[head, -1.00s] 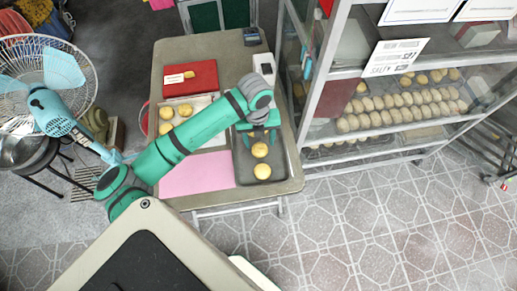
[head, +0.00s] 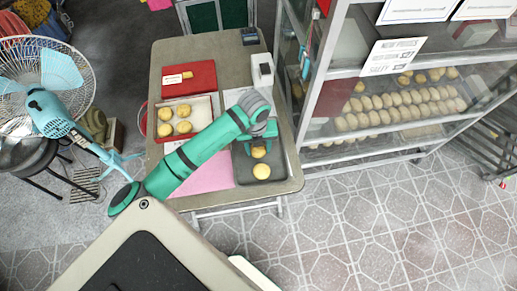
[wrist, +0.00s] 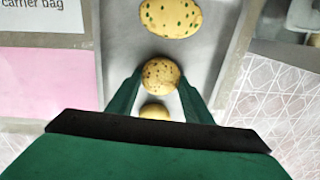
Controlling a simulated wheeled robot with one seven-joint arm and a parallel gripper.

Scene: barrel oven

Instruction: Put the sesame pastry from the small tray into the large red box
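In the wrist view, a round golden pastry with dark specks (wrist: 161,74), which looks like the sesame one, lies between my fingertips. A green-flecked pastry (wrist: 170,17) lies above it, and a third pastry (wrist: 153,111) shows below, partly hidden by my gripper (wrist: 160,82). My gripper is open, with a finger on each side of the speckled pastry; I see no clear grip. In the head view, my gripper (head: 258,147) is over the small grey tray (head: 277,158). The large red box (head: 170,138) stands to its left, with several pastries on a pale liner.
A red lid or flat box (head: 189,78) with a label lies behind the large box. Pink paper (head: 212,174) lies left of the tray. A white upright object (head: 262,70) stands behind the tray. A glass cabinet (head: 310,115) rises close on the right.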

